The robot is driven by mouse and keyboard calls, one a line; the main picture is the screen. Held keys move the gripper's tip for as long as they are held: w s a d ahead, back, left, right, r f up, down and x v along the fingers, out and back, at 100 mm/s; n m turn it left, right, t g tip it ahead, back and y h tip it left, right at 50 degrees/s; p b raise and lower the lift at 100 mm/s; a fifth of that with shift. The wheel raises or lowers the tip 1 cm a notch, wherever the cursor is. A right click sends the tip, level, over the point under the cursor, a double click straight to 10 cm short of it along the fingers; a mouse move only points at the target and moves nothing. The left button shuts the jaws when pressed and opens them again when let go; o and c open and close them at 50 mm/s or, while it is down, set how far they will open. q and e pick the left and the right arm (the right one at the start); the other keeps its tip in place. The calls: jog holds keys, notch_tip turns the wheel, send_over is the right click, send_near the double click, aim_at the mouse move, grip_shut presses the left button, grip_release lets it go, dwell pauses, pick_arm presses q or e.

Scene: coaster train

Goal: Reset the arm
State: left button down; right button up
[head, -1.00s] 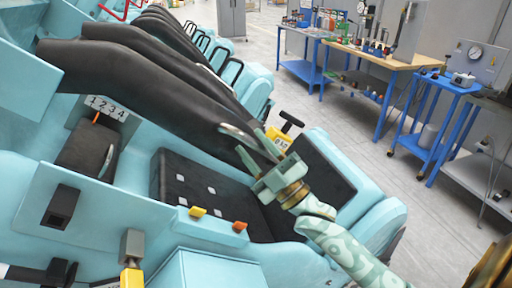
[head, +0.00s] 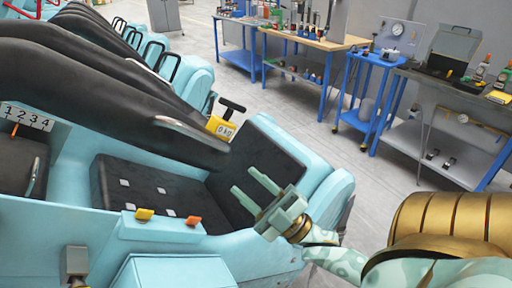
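My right gripper (head: 259,184) is open and empty. Its two fingers point up and left, in front of the black seat back (head: 250,165) of the light blue coaster car (head: 130,225). My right arm (head: 335,255) comes in from the lower right, with a gold-banded joint at the right edge. My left gripper is not in view. A black restraint bar (head: 130,95) with a grey handle (head: 188,132) lies above the seat, apart from the gripper. A yellow gauge marked 0 kg (head: 222,127) with a black T-handle stands behind the seat.
The car's front panel carries a yellow button (head: 144,214) and an orange button (head: 193,221). A numbered scale (head: 27,117) is at left. Blue carts (head: 365,90), a wooden bench (head: 318,42) and a grey table (head: 455,95) stand at the back right. The floor between is clear.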

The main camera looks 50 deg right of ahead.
jog(key=shift+s+d+f, duration=0.2)
jog(key=shift+s+f, duration=0.2)
jog(key=shift+s, duration=0.2)
